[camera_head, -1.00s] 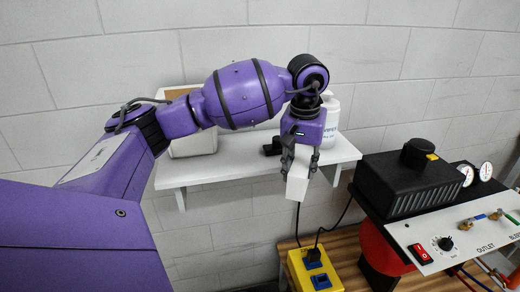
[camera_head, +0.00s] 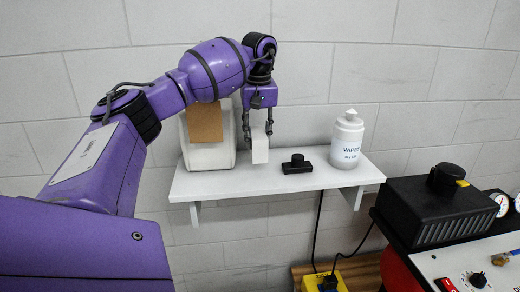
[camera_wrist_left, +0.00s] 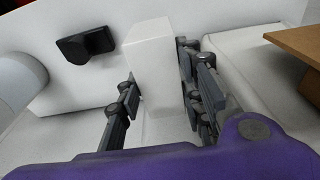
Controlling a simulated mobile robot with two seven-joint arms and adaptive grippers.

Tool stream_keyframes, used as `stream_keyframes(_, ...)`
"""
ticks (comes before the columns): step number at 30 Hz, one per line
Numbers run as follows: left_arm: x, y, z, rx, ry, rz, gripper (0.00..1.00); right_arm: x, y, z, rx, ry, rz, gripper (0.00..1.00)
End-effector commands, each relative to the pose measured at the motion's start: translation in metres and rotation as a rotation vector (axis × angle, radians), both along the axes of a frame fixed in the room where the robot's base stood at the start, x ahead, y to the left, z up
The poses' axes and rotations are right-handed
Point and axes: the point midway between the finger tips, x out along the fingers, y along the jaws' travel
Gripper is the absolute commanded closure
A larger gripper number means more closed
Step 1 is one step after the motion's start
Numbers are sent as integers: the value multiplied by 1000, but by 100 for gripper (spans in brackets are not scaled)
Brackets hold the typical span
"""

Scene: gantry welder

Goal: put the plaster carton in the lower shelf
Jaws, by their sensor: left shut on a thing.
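The plaster carton, a small plain white box (camera_head: 260,154), is held upright in my left gripper (camera_head: 257,134). It also shows in the left wrist view (camera_wrist_left: 150,62), between the two dark fingers (camera_wrist_left: 163,92). The gripper points down and is shut on the carton. The carton is over the white wall shelf (camera_head: 230,187), toward its back, between a white container and a black object. I cannot tell whether its base touches the shelf. Only this one shelf shows. My right gripper is not in view.
A white container (camera_head: 208,156) with a brown board (camera_head: 205,121) stands left of the carton. A black knobbed object (camera_head: 297,166) and a white wipes tub (camera_head: 347,142) are to its right. The shelf front is clear. A black machine (camera_head: 435,210) stands lower right.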

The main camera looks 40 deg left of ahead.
Motion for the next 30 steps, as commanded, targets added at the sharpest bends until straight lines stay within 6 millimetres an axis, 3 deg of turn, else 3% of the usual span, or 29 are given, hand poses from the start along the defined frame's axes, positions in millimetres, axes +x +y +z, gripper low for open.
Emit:
stream_keyframes(9, 0, -1, -39, 0, -3, -2, 96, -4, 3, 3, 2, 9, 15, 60)
stream_keyframes(22, 0, -1, -48, 1, 1, -2, 96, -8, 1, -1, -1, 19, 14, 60)
stream_keyframes(23, 0, -1, -48, 0, 0, -2, 62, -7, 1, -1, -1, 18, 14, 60)
stream_keyframes(26, 0, -1, -47, 0, 0, -2, 49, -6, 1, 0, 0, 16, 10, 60)
stream_keyframes(30, 0, -1, -47, 1, 0, -2, 47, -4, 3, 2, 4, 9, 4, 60)
